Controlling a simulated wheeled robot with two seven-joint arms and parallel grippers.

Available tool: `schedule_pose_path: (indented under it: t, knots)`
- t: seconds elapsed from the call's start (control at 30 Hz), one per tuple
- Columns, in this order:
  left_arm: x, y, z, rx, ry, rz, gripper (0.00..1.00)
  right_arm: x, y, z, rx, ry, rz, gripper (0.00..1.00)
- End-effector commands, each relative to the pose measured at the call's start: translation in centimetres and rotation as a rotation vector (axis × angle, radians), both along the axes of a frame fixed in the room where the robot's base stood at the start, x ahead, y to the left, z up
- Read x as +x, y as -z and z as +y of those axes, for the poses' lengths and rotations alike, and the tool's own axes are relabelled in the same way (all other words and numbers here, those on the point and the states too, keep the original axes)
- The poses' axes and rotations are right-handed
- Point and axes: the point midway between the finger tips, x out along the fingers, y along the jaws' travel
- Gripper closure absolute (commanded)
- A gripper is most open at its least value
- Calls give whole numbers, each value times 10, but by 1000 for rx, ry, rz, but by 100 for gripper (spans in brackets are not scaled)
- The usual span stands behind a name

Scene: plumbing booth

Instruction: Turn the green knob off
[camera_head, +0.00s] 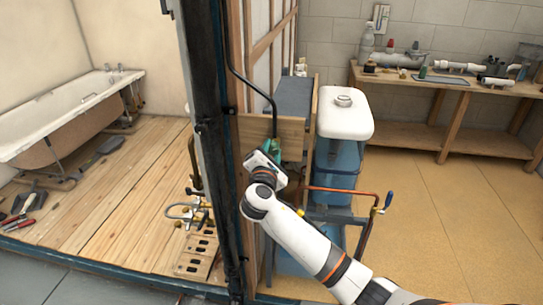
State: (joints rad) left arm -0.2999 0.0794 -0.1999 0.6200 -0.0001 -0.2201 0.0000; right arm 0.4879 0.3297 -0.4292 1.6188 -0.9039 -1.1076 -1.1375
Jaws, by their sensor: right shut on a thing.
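My right arm comes in from the lower right and reaches up to the wooden crosspiece beside the dark post. My right gripper (266,156) is at the crosspiece, shut on the green knob (273,147). Only a small teal-green part of the knob shows by the fingers; the gripper hides the rest, so its turn angle cannot be told. My left gripper is not in view.
A dark upright post (212,130) stands close on the left of my gripper.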

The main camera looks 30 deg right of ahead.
Motion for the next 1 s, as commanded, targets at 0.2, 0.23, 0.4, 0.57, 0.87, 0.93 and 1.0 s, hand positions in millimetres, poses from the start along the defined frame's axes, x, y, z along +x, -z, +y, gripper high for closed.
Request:
schedule_pose_path:
  t: [0.2, 0.23, 0.4, 0.57, 0.87, 0.93, 1.0]
  knots:
    - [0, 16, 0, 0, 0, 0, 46, 0, 4, 1, 166, 0, -121, 91]
    - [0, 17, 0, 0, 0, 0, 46, 0, 4, 1, 188, 0, -138, 91]
    - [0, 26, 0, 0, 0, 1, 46, 0, 3, 1, 299, -1, -222, 91]
    - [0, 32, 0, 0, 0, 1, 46, 0, 2, 1, 381, 1, -284, 91]
    - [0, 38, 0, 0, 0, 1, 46, 1, 1, 1, 469, 1, -350, 91]
    - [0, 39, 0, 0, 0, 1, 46, 1, 1, 2, 478, 0, -356, 91]
    - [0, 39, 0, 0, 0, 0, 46, 1, 1, 1, 483, 1, -361, 90]
